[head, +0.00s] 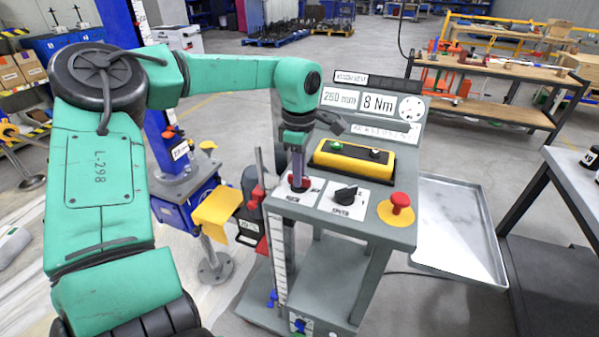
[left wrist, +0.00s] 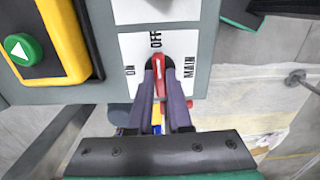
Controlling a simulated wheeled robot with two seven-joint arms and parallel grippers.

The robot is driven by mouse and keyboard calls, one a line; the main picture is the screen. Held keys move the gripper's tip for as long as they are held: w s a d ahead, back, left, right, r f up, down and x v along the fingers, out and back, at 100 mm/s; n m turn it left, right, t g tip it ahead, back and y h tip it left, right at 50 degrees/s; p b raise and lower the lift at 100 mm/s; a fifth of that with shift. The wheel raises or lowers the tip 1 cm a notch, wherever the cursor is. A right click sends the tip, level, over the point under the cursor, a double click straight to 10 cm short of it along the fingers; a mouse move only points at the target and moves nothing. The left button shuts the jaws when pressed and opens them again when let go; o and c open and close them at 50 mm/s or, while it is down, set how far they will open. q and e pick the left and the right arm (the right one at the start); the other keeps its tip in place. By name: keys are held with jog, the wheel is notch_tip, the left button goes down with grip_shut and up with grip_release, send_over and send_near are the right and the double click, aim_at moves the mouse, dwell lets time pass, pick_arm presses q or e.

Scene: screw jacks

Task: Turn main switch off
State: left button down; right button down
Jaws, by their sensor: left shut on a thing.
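The main switch (head: 301,184) is a red handle on a white plate at the left end of the grey control panel (head: 375,228). In the left wrist view the red handle (left wrist: 158,64) stands in line with the OFF label, with ON to its left and MAIN to its right. My left gripper (left wrist: 160,88) is shut on the handle, one finger on each side. In the head view my left gripper (head: 297,178) comes down on the switch from above and hides part of it. My right gripper is in neither view.
A black rotary knob (head: 346,195) and a red mushroom button (head: 397,209) sit right of the switch. Behind is a yellow button box (head: 353,159) with a green button (left wrist: 22,49). A metal tray (head: 455,222) is at the right; a yellow part (head: 217,212) is at the left.

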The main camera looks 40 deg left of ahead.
pick_arm(q)
jog(key=shift+r+m, duration=0.15)
jog(key=shift+m, duration=0.25)
jog(key=c, duration=0.8)
grip_release()
jog(key=shift+c, duration=0.2)
notch_tip(320, 180, up, 14)
jog(key=shift+r, duration=0.25)
